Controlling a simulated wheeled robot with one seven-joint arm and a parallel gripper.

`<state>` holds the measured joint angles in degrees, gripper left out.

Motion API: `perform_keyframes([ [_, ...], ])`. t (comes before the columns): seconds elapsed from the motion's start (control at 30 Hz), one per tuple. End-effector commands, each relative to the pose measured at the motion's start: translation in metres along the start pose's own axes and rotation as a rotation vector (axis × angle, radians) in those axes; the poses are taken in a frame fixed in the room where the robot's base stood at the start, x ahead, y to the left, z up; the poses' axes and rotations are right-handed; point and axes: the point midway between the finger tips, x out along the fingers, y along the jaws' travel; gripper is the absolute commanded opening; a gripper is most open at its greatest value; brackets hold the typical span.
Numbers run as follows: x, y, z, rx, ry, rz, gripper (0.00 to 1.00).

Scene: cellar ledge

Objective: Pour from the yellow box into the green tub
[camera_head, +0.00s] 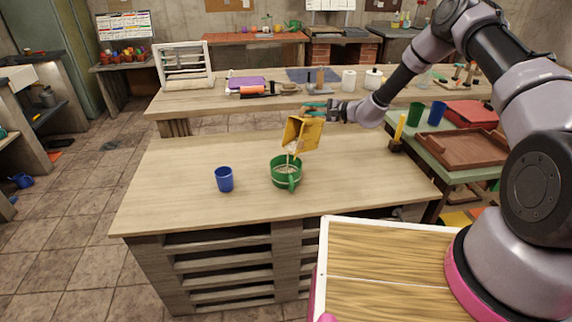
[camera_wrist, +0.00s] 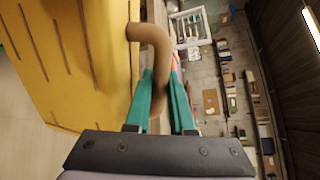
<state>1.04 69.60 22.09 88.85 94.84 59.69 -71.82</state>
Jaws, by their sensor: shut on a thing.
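My gripper (camera_head: 316,109) is shut on the brown handle (camera_wrist: 150,34) of the yellow box (camera_head: 303,133). It holds the box tilted, mouth down to the left, above the green tub (camera_head: 286,181). A thin pale stream runs from the box's lower edge down into the tub. Pale contents show inside the tub, which stands upright on the wooden table (camera_head: 170,175) with its handle facing the front. In the wrist view the yellow box (camera_wrist: 75,60) fills the left side, and the teal fingers close around its handle.
A blue cup (camera_head: 224,179) stands on the table left of the tub. A wooden block with a yellow stick (camera_head: 396,143) is near the right edge. A side table at right holds a brown tray (camera_head: 462,148) and cups. The table's left part is clear.

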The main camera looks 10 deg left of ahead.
Motion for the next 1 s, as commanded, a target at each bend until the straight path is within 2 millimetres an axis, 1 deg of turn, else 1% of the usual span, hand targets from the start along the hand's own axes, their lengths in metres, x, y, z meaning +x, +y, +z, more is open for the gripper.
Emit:
perform_keyframes([
  [1.0, -0.0004, -0.0037, 0.0052, -0.036, 0.007, -0.001, 0.0],
])
